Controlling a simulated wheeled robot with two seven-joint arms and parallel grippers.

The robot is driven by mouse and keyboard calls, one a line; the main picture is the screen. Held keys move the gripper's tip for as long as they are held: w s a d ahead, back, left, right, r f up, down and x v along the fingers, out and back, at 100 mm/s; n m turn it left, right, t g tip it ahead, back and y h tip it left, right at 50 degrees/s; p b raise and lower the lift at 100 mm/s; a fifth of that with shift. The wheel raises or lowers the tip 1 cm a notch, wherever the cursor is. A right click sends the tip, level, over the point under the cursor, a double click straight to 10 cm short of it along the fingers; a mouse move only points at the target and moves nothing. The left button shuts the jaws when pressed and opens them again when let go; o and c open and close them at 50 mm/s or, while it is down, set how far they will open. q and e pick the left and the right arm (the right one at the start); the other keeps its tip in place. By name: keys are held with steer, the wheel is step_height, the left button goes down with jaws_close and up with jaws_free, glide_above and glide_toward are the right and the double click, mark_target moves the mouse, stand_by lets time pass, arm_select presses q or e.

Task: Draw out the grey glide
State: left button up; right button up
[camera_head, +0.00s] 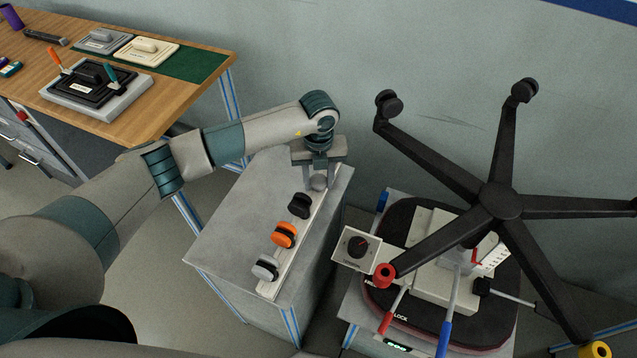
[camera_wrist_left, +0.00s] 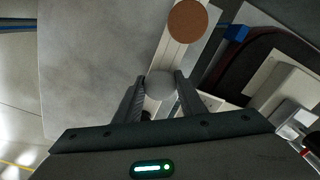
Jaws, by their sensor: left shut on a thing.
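The grey glide (camera_head: 319,184) is a small round grey piece at the far end of the pale strip (camera_head: 296,243) on the grey cabinet. My left gripper (camera_head: 319,174) points down over it, shut on it, with one finger on each side. In the left wrist view the grey glide (camera_wrist_left: 160,84) shows as a grey disc between the two fingertips (camera_wrist_left: 160,90). Whether its underside touches the strip cannot be told. My right gripper is not in view.
On the strip stand a black caster (camera_head: 299,206), an orange caster (camera_head: 284,235) and a grey caster (camera_head: 265,268). A brown disc (camera_wrist_left: 187,20) lies beyond the glide. An upturned black chair base (camera_head: 501,200) stands to the right. A wooden bench (camera_head: 185,85) is behind left.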

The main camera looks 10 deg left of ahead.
arm_select(q)
steer(key=shift+r, duration=0.4)
steer(key=shift+r+p, duration=1.05)
steer(key=shift+r, duration=0.3)
steer(key=shift+r, duration=0.15)
steer(key=shift+r+p, duration=1.15)
steer(key=shift+r, duration=0.75)
